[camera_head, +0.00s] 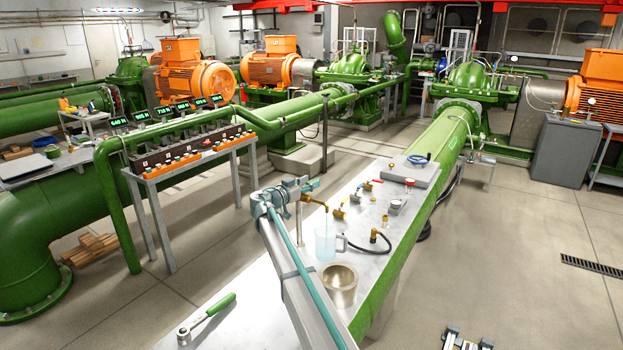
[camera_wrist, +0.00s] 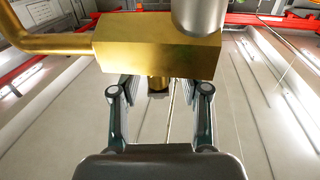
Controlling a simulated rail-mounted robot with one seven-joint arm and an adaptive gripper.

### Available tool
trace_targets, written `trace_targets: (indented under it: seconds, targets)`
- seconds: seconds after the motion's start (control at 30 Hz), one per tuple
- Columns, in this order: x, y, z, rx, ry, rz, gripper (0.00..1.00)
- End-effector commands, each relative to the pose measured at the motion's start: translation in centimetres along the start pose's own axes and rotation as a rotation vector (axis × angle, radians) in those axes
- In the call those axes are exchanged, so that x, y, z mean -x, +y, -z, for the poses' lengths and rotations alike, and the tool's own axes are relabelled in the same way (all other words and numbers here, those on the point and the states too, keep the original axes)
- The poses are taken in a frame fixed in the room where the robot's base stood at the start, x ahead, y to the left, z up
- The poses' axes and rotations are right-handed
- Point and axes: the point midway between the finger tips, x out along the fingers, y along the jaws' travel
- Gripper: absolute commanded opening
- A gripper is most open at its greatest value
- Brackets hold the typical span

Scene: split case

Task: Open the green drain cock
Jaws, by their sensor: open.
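A brass tap body (camera_wrist: 158,45) fills the upper part of the wrist view, with a curved spout (camera_wrist: 40,42) to its left and a silver post (camera_wrist: 200,14) at its upper right. A short brass stub (camera_wrist: 158,83) hangs under the body. My gripper (camera_wrist: 160,95) is open, its fingers apart on either side of the stub; I cannot tell whether they touch it. In the head view my gripper (camera_head: 303,186) is at the tap, whose brass spout (camera_head: 316,201) points down above a clear jug (camera_head: 325,244). I cannot make out a green handle on the tap.
A metal bowl (camera_head: 340,286) stands near the jug. A green-handled ratchet (camera_head: 207,318) lies at the near left. Left of it is open floor.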

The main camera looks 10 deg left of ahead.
Motion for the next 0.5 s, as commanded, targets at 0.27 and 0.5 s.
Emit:
trace_targets:
  seconds: [0.27, 0.5]
  targets:
    - [-1.50, -0.03, 0.04, 0.000, 0.000, 0.001, 0.46]
    - [-1.51, 0.00, 0.00, -0.001, 0.000, 0.000, 0.42]
